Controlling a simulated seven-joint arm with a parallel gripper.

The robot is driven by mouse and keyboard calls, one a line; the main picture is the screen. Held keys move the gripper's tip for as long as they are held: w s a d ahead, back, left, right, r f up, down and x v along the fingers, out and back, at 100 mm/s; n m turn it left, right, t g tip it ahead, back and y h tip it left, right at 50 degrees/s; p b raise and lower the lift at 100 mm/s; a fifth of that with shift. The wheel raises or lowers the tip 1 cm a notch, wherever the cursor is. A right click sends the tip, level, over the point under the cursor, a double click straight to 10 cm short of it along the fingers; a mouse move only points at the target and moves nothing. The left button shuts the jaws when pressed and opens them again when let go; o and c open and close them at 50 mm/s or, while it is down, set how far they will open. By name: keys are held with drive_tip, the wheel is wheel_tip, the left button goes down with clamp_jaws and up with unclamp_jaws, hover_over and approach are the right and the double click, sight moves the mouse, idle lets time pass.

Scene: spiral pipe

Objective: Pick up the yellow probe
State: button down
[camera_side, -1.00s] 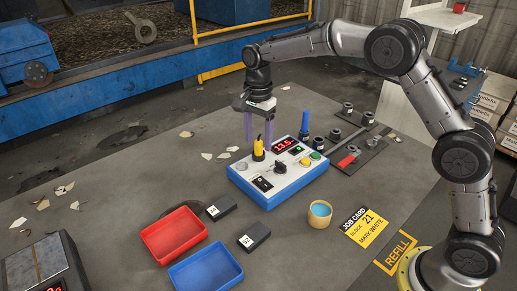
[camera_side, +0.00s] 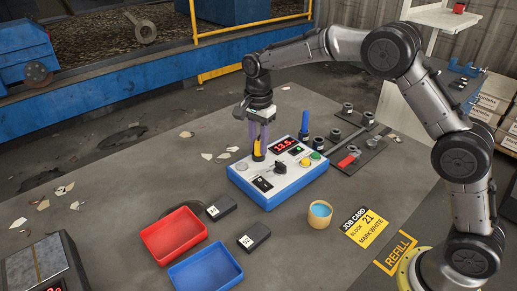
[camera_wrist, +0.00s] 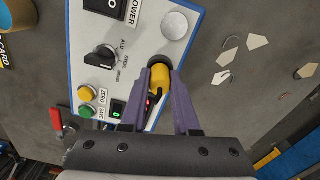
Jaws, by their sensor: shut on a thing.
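The yellow probe (camera_side: 257,147) stands upright at the back left of the blue and white meter box (camera_side: 283,180). In the wrist view the probe (camera_wrist: 157,80) shows between the purple fingers of my gripper (camera_wrist: 160,72). My gripper (camera_side: 258,148) points down from above and is shut on the probe. The probe's lower end sits at a dark round socket (camera_wrist: 160,66) on the box; whether it has risen at all I cannot tell. The fingers hide part of the probe in both views.
The box carries a red display (camera_side: 284,144), a dark knob (camera_side: 280,168) and several buttons. A red tray (camera_side: 150,238) and a blue tray (camera_side: 180,278) lie in front left. Black blocks, a cup (camera_side: 319,212) and a tool rack stand around the box.

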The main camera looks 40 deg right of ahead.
drive_tip(key=shift+r, duration=0.2)
drive_tip(key=shift+r, duration=0.65)
drive_tip(key=s+d+r, duration=0.2)
drive_tip(key=s+r, duration=1)
drive_tip(key=s, duration=0.2)
approach(259, 142)
drive_tip(key=f, duration=0.3)
drive_tip(key=s+f, duration=0.1)
drive_tip(key=f, duration=0.1)
drive_tip(key=shift+d+f, duration=0.15)
drive_tip(key=shift+f, duration=0.2)
drive_tip(key=shift+w+f, duration=0.55)
drive_tip(key=shift+f, duration=0.05)
drive_tip(key=shift+w+f, duration=0.2)
drive_tip(key=shift+f, duration=1.55)
drive_tip(key=shift+f, duration=0.15)
